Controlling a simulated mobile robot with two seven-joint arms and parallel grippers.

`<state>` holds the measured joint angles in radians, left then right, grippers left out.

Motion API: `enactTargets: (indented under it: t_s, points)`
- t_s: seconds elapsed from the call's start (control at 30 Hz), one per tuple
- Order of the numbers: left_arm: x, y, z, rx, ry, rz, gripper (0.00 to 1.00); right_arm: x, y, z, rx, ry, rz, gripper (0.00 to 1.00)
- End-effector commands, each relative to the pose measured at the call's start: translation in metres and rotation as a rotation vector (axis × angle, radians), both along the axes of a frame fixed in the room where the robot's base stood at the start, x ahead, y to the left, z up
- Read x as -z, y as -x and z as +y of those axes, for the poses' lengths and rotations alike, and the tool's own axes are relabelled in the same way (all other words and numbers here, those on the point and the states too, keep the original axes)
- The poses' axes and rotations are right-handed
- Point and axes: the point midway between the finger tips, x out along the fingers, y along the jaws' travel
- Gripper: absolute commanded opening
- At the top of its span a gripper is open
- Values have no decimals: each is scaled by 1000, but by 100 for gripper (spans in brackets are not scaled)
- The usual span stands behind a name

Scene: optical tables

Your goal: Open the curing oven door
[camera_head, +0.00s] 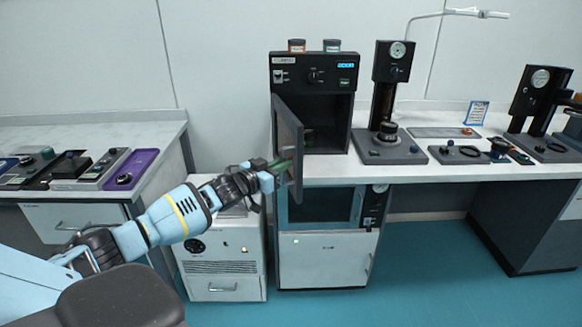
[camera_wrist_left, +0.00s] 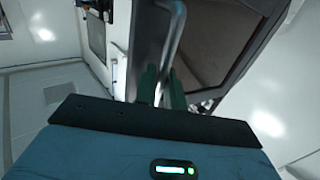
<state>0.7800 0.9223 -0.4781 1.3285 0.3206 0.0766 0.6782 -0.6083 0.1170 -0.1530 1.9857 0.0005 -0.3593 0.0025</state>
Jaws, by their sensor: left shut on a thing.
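The curing oven (camera_head: 312,72) is a black box on the bench, with knobs and a lit blue display on its top panel. Its door (camera_head: 288,138) is hinged at the left and stands wide open, swung out towards me, so the dark chamber (camera_head: 328,118) shows. My left gripper (camera_head: 284,166) is at the door's outer side, shut on its handle. In the left wrist view the green fingers (camera_wrist_left: 162,88) close on the grey bar handle (camera_wrist_left: 172,45), beside the door (camera_wrist_left: 215,45). My right gripper is not in view.
Two small jars (camera_head: 297,46) stand on the oven. A second, blue-framed unit (camera_head: 322,208) sits below the bench, beside a white cabinet (camera_head: 222,262). Stand instruments (camera_head: 388,145) fill the bench to the right. Trays (camera_head: 92,168) lie on the left table. The teal floor (camera_head: 420,270) ahead is clear.

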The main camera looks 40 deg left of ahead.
Motion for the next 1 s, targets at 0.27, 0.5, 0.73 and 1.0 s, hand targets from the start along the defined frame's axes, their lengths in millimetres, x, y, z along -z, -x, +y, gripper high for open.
enactTargets:
  t_s: [0.27,0.5,0.73,1.0]
  points:
    - [-7,8,19,48,-2,-9,0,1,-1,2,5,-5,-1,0]
    - [-8,11,23,63,1,-10,0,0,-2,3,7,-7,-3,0]
    - [-8,11,23,63,1,-11,0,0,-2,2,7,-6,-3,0]
    - [-8,11,22,64,0,-10,25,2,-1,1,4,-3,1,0]
